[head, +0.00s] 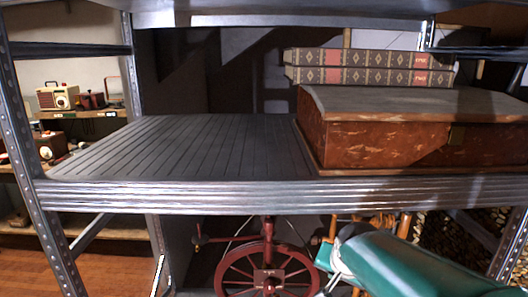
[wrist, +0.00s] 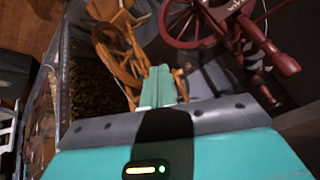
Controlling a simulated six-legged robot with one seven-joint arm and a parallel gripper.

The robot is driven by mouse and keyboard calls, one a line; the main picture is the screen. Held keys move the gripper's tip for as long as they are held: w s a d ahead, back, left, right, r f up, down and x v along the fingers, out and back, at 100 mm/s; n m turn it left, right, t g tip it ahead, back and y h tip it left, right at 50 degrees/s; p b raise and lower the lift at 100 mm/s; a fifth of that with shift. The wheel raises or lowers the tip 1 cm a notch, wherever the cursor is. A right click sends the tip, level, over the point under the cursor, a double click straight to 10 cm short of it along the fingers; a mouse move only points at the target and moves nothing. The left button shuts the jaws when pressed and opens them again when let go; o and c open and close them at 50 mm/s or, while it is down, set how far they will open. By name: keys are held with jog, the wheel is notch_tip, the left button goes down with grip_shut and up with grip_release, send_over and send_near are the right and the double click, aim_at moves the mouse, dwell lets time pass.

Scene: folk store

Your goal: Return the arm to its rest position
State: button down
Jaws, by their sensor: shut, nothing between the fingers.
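My gripper (wrist: 158,72) shows in the wrist view, its two teal fingers together and nothing held between them. It points toward the space with the spinning wheels and is apart from the shelf's load. In the head view my teal arm shows at the lower right, in front of and below the shelf's front edge. The fingertips cannot be made out clearly there.
A metal shelf (head: 180,145) spans the head view, its left half bare. A brown wooden box (head: 385,140) and two patterned books (head: 370,75) lie at its right. Below stand a red spinning wheel (head: 268,270) and an orange wooden one (wrist: 115,48). Upright posts (head: 40,150) flank the shelf.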

jog(key=s+r+n, duration=0.2)
jog(key=s+n, duration=0.3)
jog(key=s, duration=1.3)
jog(key=shift+a+r+n+g, duration=0.3)
jog(key=shift+r+n+g, duration=0.05)
jog(key=shift+n+g, duration=0.05)
